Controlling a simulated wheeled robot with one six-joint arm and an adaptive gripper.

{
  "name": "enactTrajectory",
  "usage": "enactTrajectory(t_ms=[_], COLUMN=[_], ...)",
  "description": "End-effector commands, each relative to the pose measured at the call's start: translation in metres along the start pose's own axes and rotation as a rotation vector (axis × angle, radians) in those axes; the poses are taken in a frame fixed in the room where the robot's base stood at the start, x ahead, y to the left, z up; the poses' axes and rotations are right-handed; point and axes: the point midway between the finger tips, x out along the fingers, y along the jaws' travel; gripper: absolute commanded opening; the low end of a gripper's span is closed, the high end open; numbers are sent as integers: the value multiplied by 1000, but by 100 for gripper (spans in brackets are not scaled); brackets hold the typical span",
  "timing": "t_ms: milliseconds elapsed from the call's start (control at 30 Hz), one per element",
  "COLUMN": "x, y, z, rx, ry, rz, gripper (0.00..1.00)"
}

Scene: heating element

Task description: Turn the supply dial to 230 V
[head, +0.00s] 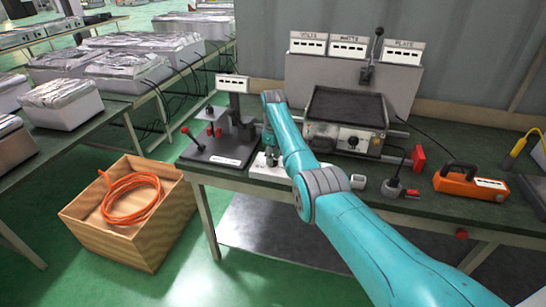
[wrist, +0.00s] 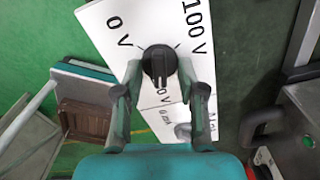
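The supply dial (wrist: 159,63) is a round black knob with a raised grip, on a white panel (wrist: 110,35) in the wrist view. The panel reads "0 V" to the upper left and "100 V" to the upper right. A third label below the knob is partly hidden and only "0 V" of it shows. My gripper (wrist: 160,72) is open, one finger on each side of the knob, with small gaps showing. In the head view, my arm partly hides the white supply box (head: 262,170).
A black stand with red knobs (head: 222,145) is left of the supply box. A wooden crate (head: 130,235) is on the floor.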

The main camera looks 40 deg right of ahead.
Motion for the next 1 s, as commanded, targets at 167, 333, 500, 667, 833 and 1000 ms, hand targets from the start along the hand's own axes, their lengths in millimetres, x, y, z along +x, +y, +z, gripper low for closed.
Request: enactTrajectory(t_ms=[167,333,500,667,833,1000], x=[-3,-22,-57,-87,-109,-119], y=[0,0,-1,-1,0,0], z=[0,0,1,1,0,0], rx=[0,0,0,0,0,0], ry=[0,-1,-2,-2,-1,0], rz=[0,-1,-2,-2,-1,0], gripper=[40,40,40,40,40,40])
